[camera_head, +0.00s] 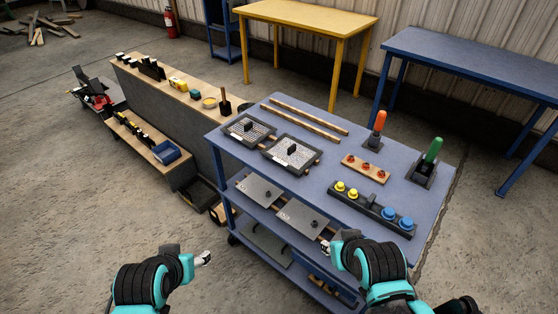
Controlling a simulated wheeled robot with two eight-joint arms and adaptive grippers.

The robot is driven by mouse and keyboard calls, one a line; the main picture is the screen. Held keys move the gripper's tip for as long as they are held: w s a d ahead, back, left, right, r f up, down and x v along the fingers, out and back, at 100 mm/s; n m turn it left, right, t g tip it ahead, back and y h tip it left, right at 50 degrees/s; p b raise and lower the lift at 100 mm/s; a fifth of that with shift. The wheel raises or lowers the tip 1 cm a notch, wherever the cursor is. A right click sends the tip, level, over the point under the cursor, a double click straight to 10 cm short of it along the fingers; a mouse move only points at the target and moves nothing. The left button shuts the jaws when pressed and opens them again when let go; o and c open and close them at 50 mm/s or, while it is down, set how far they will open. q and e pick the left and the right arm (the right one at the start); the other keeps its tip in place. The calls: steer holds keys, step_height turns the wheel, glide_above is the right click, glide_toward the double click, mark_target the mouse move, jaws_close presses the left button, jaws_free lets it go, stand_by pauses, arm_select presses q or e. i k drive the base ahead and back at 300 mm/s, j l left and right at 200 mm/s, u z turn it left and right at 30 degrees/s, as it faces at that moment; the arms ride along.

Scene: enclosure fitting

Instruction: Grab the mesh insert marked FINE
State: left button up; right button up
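My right gripper (327,247) is low at the cart's near side, in front of the shelf. Neither is at a mesh insert. Both are too small to tell open from shut.
Grey panels with knobs (260,191) lie on the cart's middle shelf. The top also holds wooden strips (308,117), a block with red knobs (366,168), a dark bar with yellow and blue knobs (370,208), and orange (378,123) and green (433,150) handles.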

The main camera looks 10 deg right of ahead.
mark_target(295, 155)
steer(key=i+j+z, duration=0.15)
steer(key=j, duration=0.2)
steer(key=i+j+z, duration=0.3)
steer(key=j, duration=0.45)
steer(key=i, duration=0.1)
